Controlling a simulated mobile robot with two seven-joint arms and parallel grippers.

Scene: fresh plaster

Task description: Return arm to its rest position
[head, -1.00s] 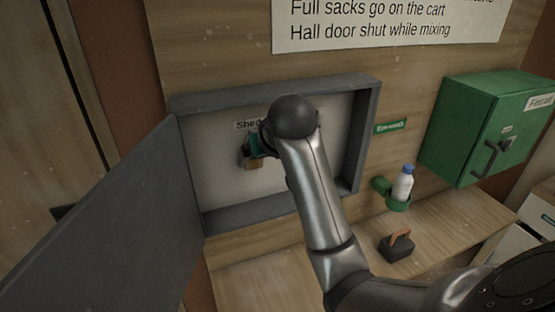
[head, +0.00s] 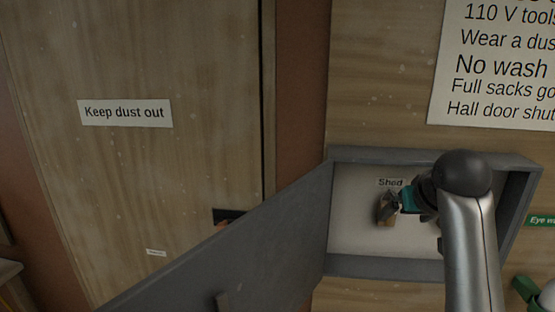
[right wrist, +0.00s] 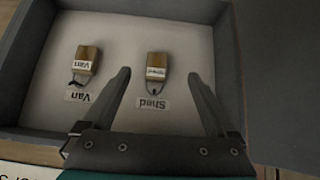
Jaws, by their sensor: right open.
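My right arm reaches into an open grey wall box (head: 370,268) in the head view. Its gripper (head: 382,207), past a teal band, is small and dark there, in front of the box's pale back. In the right wrist view the gripper (right wrist: 160,75) is open, with nothing held. A tan key tag marked Shed (right wrist: 157,66) appears between its fingertips, beside a Shed label (right wrist: 151,104). I cannot tell how near the fingers are to it. A tag marked Van (right wrist: 85,60) hangs left of it; my arm seems to hide it in the head view. My left gripper is not in view.
The box's grey door (head: 250,245) stands open toward the lower left. A wooden door with a "Keep dust out" sign (head: 125,112) is farther left. A notice (head: 500,70) is above the box. A green holder (head: 527,290) is at lower right.

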